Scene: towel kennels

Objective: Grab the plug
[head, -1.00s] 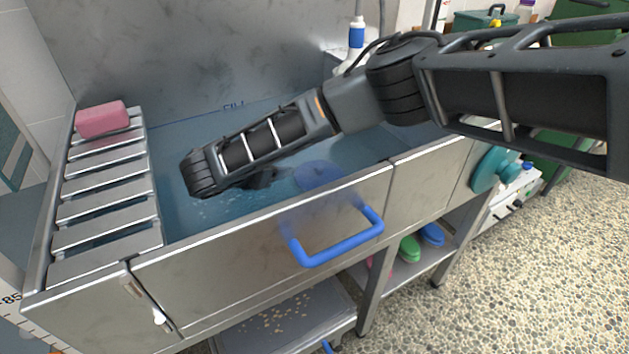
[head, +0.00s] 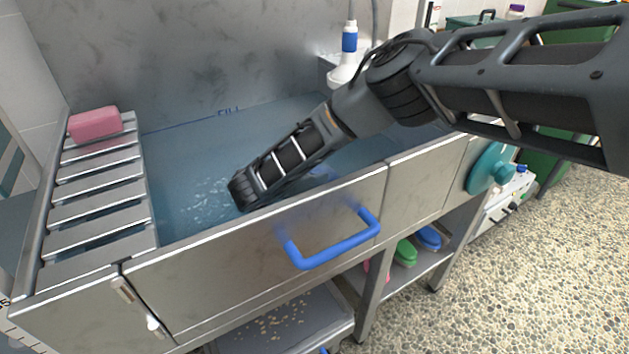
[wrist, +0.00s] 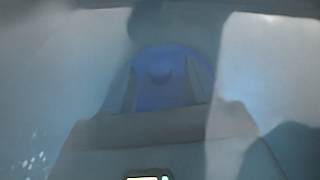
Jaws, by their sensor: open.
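The plug (wrist: 160,62) is a blue disc with a small raised knob, seen blurred through the water in the wrist view. In the head view only a faint blue patch of the plug (head: 322,172) shows beside my arm, near the tub's front wall. My gripper (wrist: 162,88) is open, with one finger on each side of the picture of the disc and the knob between them. I cannot tell whether the fingers touch it.
The metal tub (head: 250,255) is filled with water and has a blue handle (head: 335,245) on its front. A slatted rack (head: 98,195) with a pink sponge-like block (head: 95,124) spans the left end. A white bottle with a blue band (head: 349,45) stands at the back.

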